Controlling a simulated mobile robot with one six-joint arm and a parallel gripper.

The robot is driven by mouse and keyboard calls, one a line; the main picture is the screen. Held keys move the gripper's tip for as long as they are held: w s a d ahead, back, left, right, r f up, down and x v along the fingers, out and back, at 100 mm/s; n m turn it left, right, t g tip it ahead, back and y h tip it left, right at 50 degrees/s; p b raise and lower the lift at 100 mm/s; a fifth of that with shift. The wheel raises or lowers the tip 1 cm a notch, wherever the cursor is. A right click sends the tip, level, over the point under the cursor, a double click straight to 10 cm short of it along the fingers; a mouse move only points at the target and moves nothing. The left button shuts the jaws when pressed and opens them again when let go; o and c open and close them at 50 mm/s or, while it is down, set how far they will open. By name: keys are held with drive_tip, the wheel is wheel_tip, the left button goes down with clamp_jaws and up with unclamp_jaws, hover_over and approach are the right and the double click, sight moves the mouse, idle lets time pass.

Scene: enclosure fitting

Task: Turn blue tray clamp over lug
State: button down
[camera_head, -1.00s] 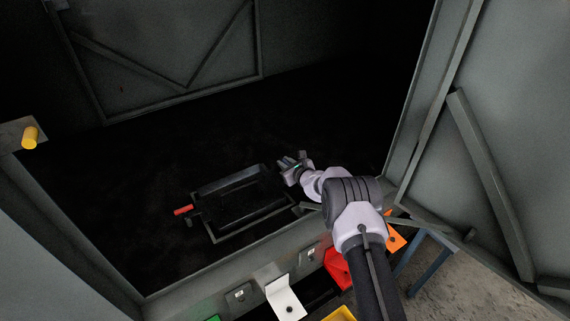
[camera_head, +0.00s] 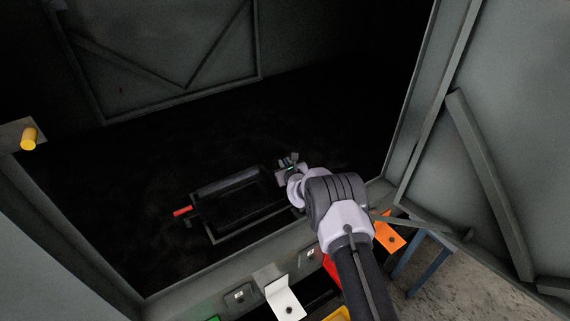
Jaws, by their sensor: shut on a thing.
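The black tray (camera_head: 236,191) lies on the dark floor inside the enclosure. A red clamp handle (camera_head: 181,212) sticks out at its left end. My gripper (camera_head: 289,162) is at the tray's right end, reaching in from the front right. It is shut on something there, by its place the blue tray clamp. No blue shows, so the clamp is hidden by my gripper and wrist or lost in the dark. The lug at that end cannot be made out either.
The enclosure's front sill (camera_head: 210,273) runs below the tray, with a white bracket (camera_head: 285,298) on it. An open door (camera_head: 500,130) stands at the right. A yellow knob (camera_head: 28,138) is at the left post. An orange piece (camera_head: 389,236) lies outside near my arm.

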drive_tip(key=c, duration=1.4)
unclamp_jaws()
drive_tip(key=shift+d, duration=0.2)
drive_tip(key=p+v, duration=0.7)
drive_tip(key=v, duration=1)
drive_tip(key=shift+s+r+p, duration=0.15)
drive_tip(key=shift+p, duration=0.25)
drive_tip(key=shift+a+r, duration=0.1)
drive_tip(key=shift+a, duration=0.1)
